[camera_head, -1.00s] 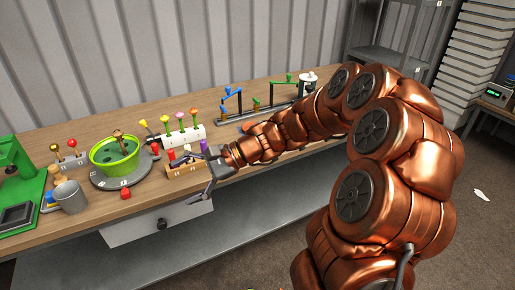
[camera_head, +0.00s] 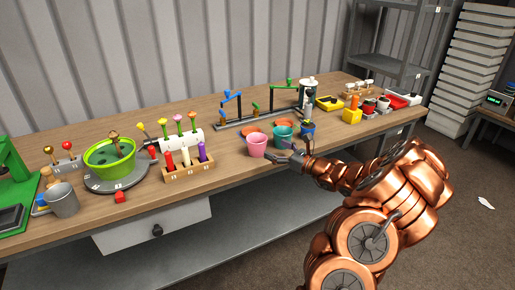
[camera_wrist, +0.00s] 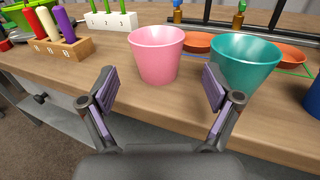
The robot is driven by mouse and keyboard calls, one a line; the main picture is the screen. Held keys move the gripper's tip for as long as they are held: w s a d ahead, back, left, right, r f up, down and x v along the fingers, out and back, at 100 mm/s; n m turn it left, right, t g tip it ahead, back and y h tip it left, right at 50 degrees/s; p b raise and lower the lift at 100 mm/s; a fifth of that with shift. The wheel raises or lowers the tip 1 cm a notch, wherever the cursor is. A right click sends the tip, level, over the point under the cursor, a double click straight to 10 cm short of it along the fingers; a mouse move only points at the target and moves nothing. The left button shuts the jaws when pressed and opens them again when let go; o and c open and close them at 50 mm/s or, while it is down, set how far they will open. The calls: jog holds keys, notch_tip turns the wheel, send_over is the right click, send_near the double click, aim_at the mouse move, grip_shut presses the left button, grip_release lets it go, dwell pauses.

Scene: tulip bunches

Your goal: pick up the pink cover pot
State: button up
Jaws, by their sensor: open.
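The pink cover pot (camera_head: 257,145) stands upright on the wooden bench near its front edge. In the wrist view the pink pot (camera_wrist: 157,54) is straight ahead, just beyond my fingertips and roughly centred between them. My gripper (camera_wrist: 159,90) is open and empty, with one finger on each side. In the head view my gripper (camera_head: 280,157) is low at the bench's front edge, right of the pink pot. A teal pot (camera_wrist: 244,62) stands close to the right of the pink pot, beyond my right finger.
Orange saucers (camera_wrist: 197,42) lie behind the pots. A blue pot (camera_head: 307,128) stands right of the teal one. A wooden block with coloured pegs (camera_head: 187,176) is to the left. Bare bench (camera_head: 229,152) lies between the block and the pink pot.

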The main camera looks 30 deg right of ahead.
aim_at(265, 145)
jog(key=shift+a+p+x, duration=0.1)
jog(key=shift+p+x, duration=0.05)
jog(key=shift+x, duration=1.5)
jog(key=shift+a+p+x, duration=0.15)
jog(key=shift+x, duration=1.5)
jog(key=shift+f, duration=0.15)
jog(key=c, duration=1)
